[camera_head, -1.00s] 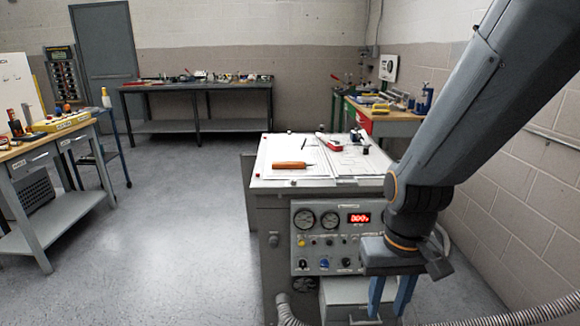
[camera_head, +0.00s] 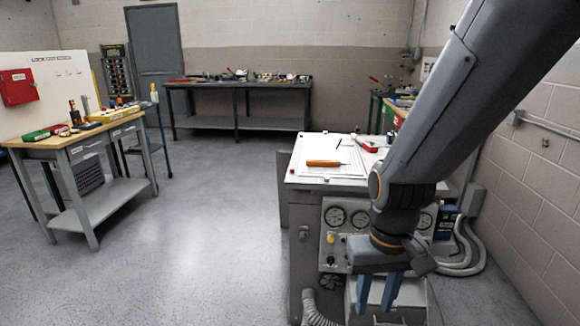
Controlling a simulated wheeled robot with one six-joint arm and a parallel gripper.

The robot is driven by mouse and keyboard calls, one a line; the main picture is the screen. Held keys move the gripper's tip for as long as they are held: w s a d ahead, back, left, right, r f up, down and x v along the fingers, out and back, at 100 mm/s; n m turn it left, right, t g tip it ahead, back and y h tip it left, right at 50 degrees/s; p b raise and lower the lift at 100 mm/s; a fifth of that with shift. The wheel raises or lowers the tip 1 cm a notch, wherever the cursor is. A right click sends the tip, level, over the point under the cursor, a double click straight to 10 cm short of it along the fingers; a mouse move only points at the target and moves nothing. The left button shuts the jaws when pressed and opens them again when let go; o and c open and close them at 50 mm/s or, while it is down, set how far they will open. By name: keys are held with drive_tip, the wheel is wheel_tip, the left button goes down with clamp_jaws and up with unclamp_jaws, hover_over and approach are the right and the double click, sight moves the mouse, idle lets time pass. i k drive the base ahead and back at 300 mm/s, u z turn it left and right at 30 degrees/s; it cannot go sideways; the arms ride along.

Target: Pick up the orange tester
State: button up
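An orange-handled tool (camera_head: 323,163) lies on the white sheet on top of the grey console. An upright orange and black thing (camera_head: 75,112) stands on the wooden bench at the left. Both are too small for me to tell for sure which is the tester. My gripper (camera_head: 377,300) points down in front of the console, with its two blue fingers apart and nothing seen between them. It is lower than the console top and well away from the left bench. My arm hides part of the console's top and front panel.
The left wooden bench (camera_head: 84,142) also holds a green case (camera_head: 36,136) and small tools. The grey console (camera_head: 303,215) has gauges and a hose at its foot. A dark workbench (camera_head: 237,87) stands at the back wall. The floor between bench and console is clear.

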sight(309, 162)
drive_tip(key=u, duration=1.25)
drive_tip(key=i, duration=3.35)
drive_tip(key=z, duration=3.5)
drive_tip(key=i, duration=0.55)
